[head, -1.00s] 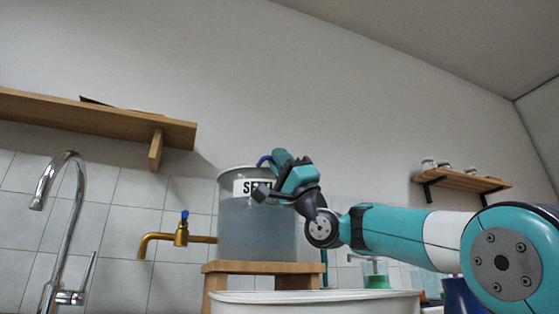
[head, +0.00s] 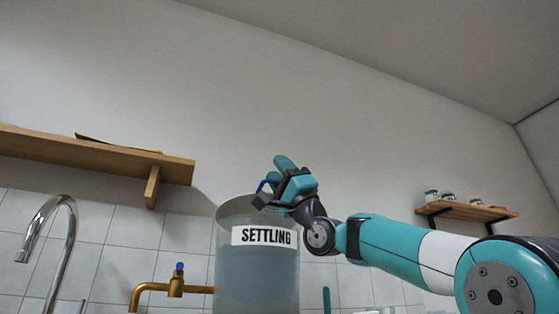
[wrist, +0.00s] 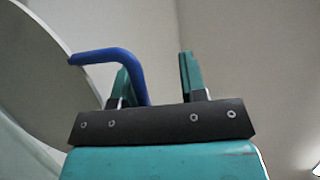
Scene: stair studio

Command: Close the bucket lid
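The bucket (head: 256,275) is a translucent grey container with a white label reading SETTLING. My gripper (head: 281,172) is just above its right rim. In the wrist view my gripper (wrist: 156,66) is open, with its two teal fingers apart. A bent blue handle (wrist: 112,54) runs beside the left finger, its lower end between the fingers; it is not clamped. A large pale disc (wrist: 35,70), seemingly the lid, fills the left of the wrist view. I cannot tell from the head view how far the lid is raised.
A brass tap (head: 176,287) with a blue knob is left of the bucket. A chrome faucet (head: 68,240) stands farther left. Wooden shelves hang at the left (head: 90,150) and right (head: 465,211). The wall above the gripper is clear.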

